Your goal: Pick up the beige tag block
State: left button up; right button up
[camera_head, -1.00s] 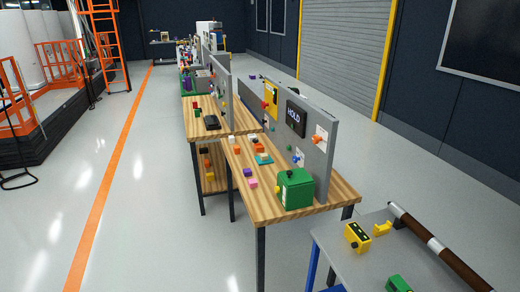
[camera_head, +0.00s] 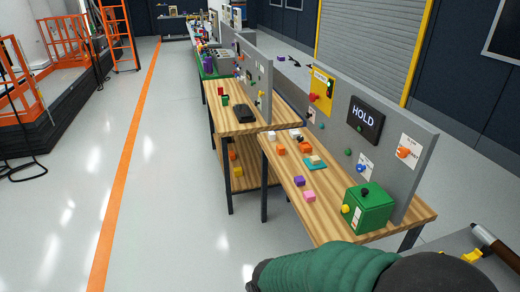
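A small beige block (camera_head: 314,158) sits on a flat teal piece (camera_head: 316,166) on the near wooden table, in front of the grey upright panel. Orange blocks lie close to it on the left. A green ribbed part of my arm (camera_head: 325,268), with dark ends, crosses the bottom of the view from the right, below the table's near edge. It is well apart from the beige block. No gripper fingers show in the view.
The wooden table (camera_head: 290,188) also bears a purple block (camera_head: 299,181), a pink block (camera_head: 309,196) and a green box (camera_head: 367,211) with a black knob. The grey panel (camera_head: 342,112) stands along its right side. Open floor lies left.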

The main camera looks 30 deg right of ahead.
aim_at(314, 160)
jog(key=i+z, duration=0.1)
jog(key=i, duration=0.4)
jog(key=i+j+z, duration=0.15)
jog(key=i, duration=0.3)
jog(key=i+j+z, duration=0.1)
jog(key=i, duration=0.35)
jog(key=i+l+z, duration=0.35)
jog(key=i+z, duration=0.15)
jog(key=i+l+z, duration=0.1)
jog(key=i+z, duration=0.4)
jog(key=i+j+z, duration=0.1)
jog(key=i+z, duration=0.4)
jog(key=i+j+z, duration=0.35)
jog(key=i+z, duration=0.15)
jog(key=i, duration=0.1)
